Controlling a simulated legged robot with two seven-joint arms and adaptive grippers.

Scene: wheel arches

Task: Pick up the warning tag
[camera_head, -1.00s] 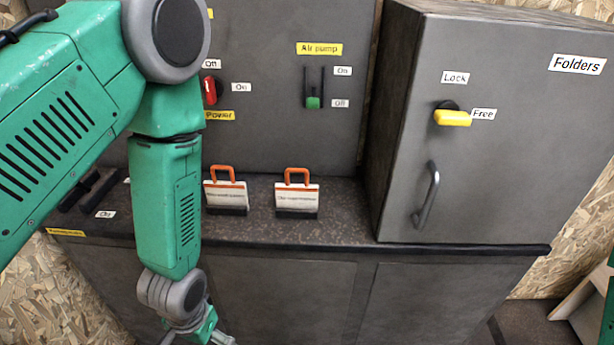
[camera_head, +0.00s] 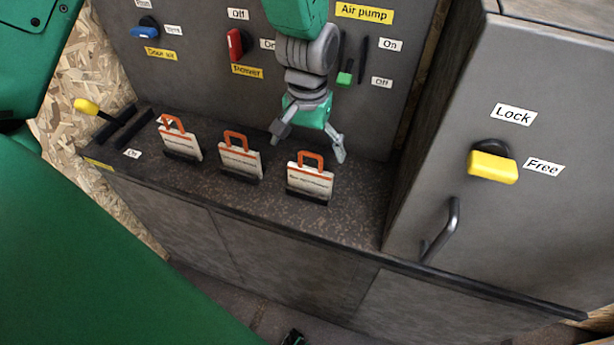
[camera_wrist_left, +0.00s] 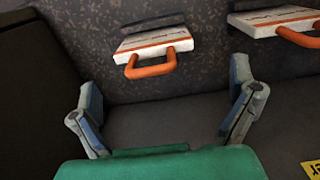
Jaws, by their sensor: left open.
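Three warning tags, white cards with orange loop handles on dark bases, stand in a row on the counter: the left one (camera_head: 181,143), the middle one (camera_head: 240,159) and the right one (camera_head: 309,181). My left gripper (camera_head: 308,147) is open and empty, pointing down just above and behind the right tag. In the left wrist view my left gripper (camera_wrist_left: 166,84) has its fingers spread on both sides of a tag's orange handle (camera_wrist_left: 151,66). The handle lies ahead of the fingers, apart from them. A second tag (camera_wrist_left: 277,21) shows at the right there. My right gripper is not in view.
The panel behind carries a red power switch (camera_head: 235,44), a green air pump switch (camera_head: 345,77) and a blue switch (camera_head: 146,29). A grey cabinet (camera_head: 450,110) with a yellow lock knob (camera_head: 492,167) and handle (camera_head: 443,232) stands right. The counter (camera_head: 365,205) between tag and cabinet is clear.

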